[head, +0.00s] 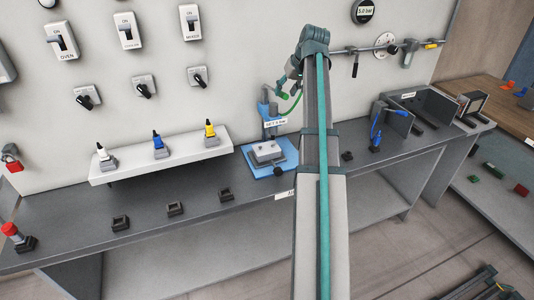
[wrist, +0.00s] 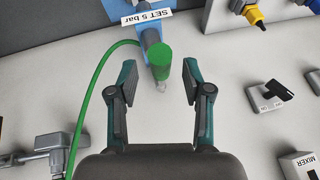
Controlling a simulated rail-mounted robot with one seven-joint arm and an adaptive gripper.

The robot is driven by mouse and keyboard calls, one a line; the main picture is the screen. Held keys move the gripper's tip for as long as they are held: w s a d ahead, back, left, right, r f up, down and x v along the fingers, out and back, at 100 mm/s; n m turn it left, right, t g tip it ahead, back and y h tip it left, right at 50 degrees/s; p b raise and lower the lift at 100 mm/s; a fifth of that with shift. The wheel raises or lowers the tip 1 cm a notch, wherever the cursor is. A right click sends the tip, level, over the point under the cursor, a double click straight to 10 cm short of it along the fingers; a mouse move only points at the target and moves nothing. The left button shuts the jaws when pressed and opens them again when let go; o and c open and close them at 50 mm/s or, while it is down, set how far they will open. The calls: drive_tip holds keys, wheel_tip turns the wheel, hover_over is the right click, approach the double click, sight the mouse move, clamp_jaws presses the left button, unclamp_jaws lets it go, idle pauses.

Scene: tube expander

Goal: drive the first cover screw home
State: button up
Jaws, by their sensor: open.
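The green driver (head: 282,95) hangs by a green hose at the top of a blue stand (head: 266,109). In the wrist view the green driver (wrist: 162,63) shows between the open fingers of my gripper (wrist: 158,75), with visible gaps to both fingers. Its pale tip points down in that picture. In the head view my gripper (head: 291,80) is small beside the driver and partly hidden by my arm. The grey block with its cover (head: 266,152) sits on the blue base plate (head: 256,169) below. The cover screws are too small to tell.
A "SET 5 bar" label (wrist: 147,18) is on the stand. The green hose (wrist: 97,95) loops left of my gripper in the wrist view. A white shelf (head: 130,173) with several coloured plugs stands left of the stand. Wall switches (head: 127,31) and a rail (head: 345,51) are nearby.

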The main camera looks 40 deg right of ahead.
drive_tip(key=shift+p+v, duration=1.2)
drive_tip(key=shift+v, duration=1.15)
